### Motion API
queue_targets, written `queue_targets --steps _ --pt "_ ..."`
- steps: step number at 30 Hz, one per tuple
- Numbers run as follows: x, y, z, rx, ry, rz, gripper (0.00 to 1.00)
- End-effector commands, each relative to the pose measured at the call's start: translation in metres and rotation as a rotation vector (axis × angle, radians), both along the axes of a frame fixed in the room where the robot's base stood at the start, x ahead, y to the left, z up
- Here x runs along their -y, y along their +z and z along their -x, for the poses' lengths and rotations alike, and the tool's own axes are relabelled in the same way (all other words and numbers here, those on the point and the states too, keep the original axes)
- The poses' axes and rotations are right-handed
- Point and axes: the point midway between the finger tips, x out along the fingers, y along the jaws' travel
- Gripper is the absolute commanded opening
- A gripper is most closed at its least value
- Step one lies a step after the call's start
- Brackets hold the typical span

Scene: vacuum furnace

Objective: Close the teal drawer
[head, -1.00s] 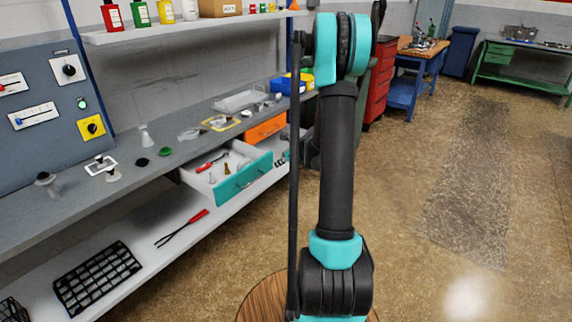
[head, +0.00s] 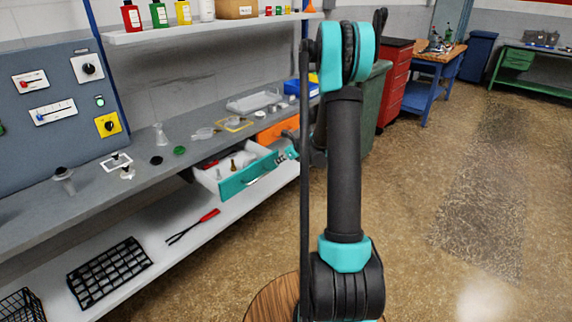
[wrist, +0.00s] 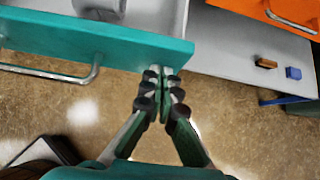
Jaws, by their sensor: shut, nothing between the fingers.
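The teal drawer (head: 236,184) is partly open under the grey workbench, with small items inside. Its teal front with a metal bar handle fills the upper left of the wrist view (wrist: 120,45). My gripper (wrist: 160,72) is shut and empty. Its fingertips are at the right end of the teal front, right of the handle (wrist: 95,72); they look very close to or against it, but contact is not certain. In the head view my gripper (head: 286,156) shows small at the drawer's right end, partly hidden behind my arm.
An orange drawer (head: 275,130) is right of the teal one. A white lower shelf (head: 150,270) below holds a black crate (head: 108,272) and red-handled tongs (head: 195,225). A control panel (head: 45,120) stands left. Open floor (head: 440,220) lies right.

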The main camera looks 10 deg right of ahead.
Motion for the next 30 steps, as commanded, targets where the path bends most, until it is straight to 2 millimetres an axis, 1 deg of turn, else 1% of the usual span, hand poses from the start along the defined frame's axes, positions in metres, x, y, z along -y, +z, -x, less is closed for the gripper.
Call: queue_targets --steps 1,9,15,18,24,30 --pt "-0.009 0.000 -0.011 0.000 0.004 0.000 0.00" --pt "-0.049 0.000 -0.067 0.000 0.004 0.001 0.00" --pt "-0.076 0.000 -0.103 0.001 0.002 0.000 0.00" --pt "-0.086 0.000 -0.117 0.000 0.002 0.001 0.00" --pt "-0.099 0.000 -0.136 0.000 0.001 -0.001 0.00" --pt "-0.104 0.000 -0.143 0.001 0.000 -0.001 0.00"
